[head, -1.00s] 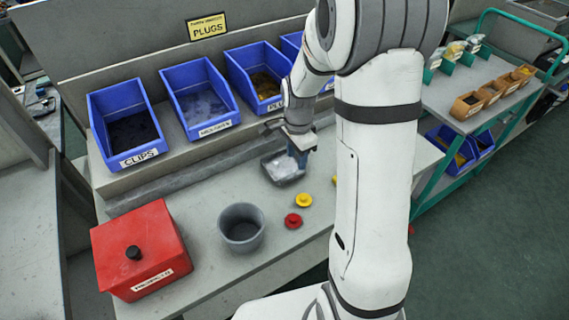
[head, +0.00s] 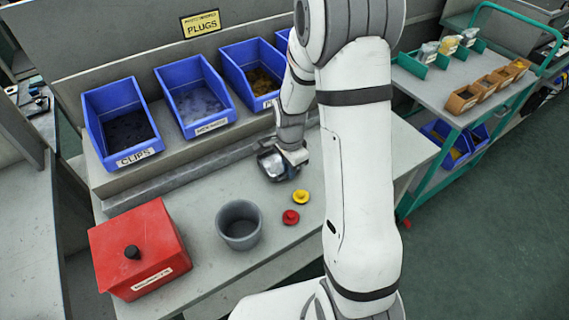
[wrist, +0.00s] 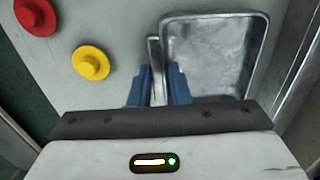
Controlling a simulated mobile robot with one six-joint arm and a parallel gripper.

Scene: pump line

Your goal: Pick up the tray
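The tray (wrist: 215,55) is a shallow grey metal tray with a raised rim, on the bench; it also shows in the head view (head: 270,166), partly behind my gripper. My gripper (wrist: 158,70) is down at its left edge in the wrist view. The two blue fingers stand either side of a narrow upright strip (wrist: 154,48) along that edge, with the right finger over the tray's inside. The gap between them is small, and I cannot tell whether they press on the strip. In the head view my gripper (head: 291,158) is low at the tray's right side.
A yellow knob (head: 301,197) and a red knob (head: 290,217) lie close to the tray. A grey cup (head: 239,238) and a red box (head: 137,250) stand to the left. Blue bins (head: 195,96) line the raised shelf behind. A teal-framed cart (head: 470,85) stands at the right.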

